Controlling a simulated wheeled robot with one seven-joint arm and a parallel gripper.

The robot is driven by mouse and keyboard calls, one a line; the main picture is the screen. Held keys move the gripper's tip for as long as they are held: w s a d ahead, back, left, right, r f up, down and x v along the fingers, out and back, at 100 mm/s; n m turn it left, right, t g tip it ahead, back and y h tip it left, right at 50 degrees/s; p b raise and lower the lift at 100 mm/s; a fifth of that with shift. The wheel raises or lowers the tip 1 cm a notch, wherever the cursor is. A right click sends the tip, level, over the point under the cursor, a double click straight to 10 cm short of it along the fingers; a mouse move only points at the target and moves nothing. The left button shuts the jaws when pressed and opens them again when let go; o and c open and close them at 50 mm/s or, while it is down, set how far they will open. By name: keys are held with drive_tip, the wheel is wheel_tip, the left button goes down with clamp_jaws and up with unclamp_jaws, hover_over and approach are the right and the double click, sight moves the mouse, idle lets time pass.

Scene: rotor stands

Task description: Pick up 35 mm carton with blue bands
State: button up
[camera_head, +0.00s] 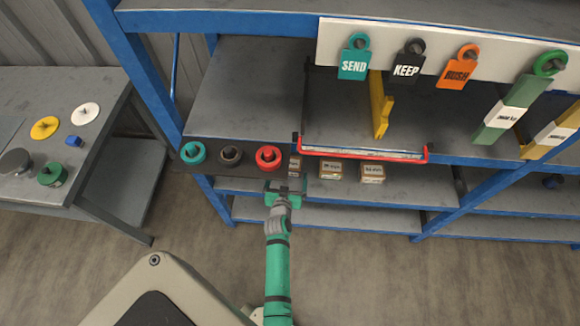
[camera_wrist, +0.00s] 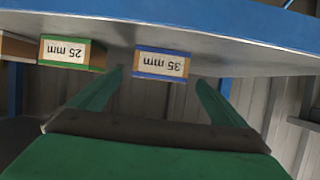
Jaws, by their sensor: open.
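The 35 mm carton with blue bands (camera_wrist: 162,65) shows in the wrist view with its label upside down. It lies ahead of my gripper (camera_wrist: 160,83), between the lines of the two green fingers. The fingers are apart, and no contact with the carton shows. In the head view my gripper (camera_head: 287,184) is at the shelf edge, just in front of the leftmost carton (camera_head: 295,166), which matches the 35 mm one and is partly hidden.
Two more cartons, one in the middle (camera_head: 331,170) and one on the right (camera_head: 372,173), stand on the same shelf. Open floor lies in front.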

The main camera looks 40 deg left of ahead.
drive_tip(key=shift+f+x, duration=0.15)
drive_tip(key=shift+x, duration=1.85)
drive_tip(key=shift+f+x, duration=0.15)
drive_tip(key=shift+x, duration=1.8)
drive_tip(key=shift+s, duration=0.1)
drive_tip(key=c, duration=1.1)
drive_tip(key=shift+c, duration=0.8)
drive_tip(key=shift+r, duration=0.15)
